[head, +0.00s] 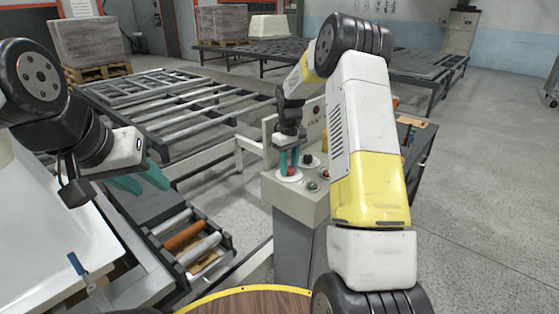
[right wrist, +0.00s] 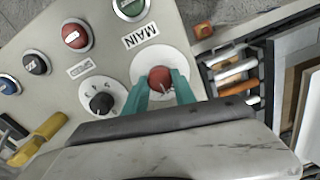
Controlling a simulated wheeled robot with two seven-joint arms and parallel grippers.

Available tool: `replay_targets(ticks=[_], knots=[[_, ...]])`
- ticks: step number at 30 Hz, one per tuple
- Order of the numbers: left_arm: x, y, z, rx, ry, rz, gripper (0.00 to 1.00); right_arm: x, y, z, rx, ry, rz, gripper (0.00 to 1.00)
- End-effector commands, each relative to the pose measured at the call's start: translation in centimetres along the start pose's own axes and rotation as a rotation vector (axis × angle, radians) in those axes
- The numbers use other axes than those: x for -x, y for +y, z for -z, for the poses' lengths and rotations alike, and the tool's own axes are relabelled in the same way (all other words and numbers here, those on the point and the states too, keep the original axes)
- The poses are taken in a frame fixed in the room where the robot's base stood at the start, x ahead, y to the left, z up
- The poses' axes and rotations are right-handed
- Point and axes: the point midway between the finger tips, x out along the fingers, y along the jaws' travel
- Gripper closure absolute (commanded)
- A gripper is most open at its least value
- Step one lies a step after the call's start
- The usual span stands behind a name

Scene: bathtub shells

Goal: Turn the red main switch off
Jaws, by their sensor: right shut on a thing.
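The red main switch (right wrist: 160,78) is a round knob on a white disc beside the label MAIN in the right wrist view. It also shows in the head view (head: 291,171) on top of the grey control box (head: 292,204). My right gripper (right wrist: 163,88) has its teal fingers on either side of the knob, shut on it. The fingers hide parts of the knob's sides. My left gripper (head: 143,180) is at the left of the head view, empty, its teal fingers apart, far from the switch.
Beside the switch are a black selector knob (right wrist: 102,103), a green button (right wrist: 130,6), a red button (right wrist: 76,35) and other buttons. A roller conveyor (head: 195,242) stands left of the box. A white tub shell (head: 40,225) is near my left arm. Open floor lies to the right.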

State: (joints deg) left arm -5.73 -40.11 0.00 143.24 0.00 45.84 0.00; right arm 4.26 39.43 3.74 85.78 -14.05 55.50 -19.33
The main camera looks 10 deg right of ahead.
Motion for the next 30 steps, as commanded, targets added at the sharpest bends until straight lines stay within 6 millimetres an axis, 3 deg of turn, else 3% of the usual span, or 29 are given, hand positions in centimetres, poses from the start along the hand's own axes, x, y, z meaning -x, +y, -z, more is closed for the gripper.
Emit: replay_targets(ticks=[5,6,9,20,30], knots=[[0.0,0.0,0.0,0.000,0.000,0.000,0.64,0.2,0.1,0.2,0.000,0.006,-0.003,1.00],[0.0,0.0,0.0,0.000,0.000,0.000,0.64,0.2,0.1,0.2,0.000,0.006,-0.003,0.60],[0.0,0.0,0.0,0.000,0.000,0.000,0.64,0.2,0.1,0.1,0.000,0.004,-0.003,0.46],[0.0,0.0,0.0,0.000,0.000,0.000,0.64,0.6,0.0,0.1,-0.001,0.003,-0.002,0.46],[0.0,0.0,0.0,0.000,0.000,0.000,0.64,6.0,0.1,0.1,0.000,0.005,-0.003,0.46]])
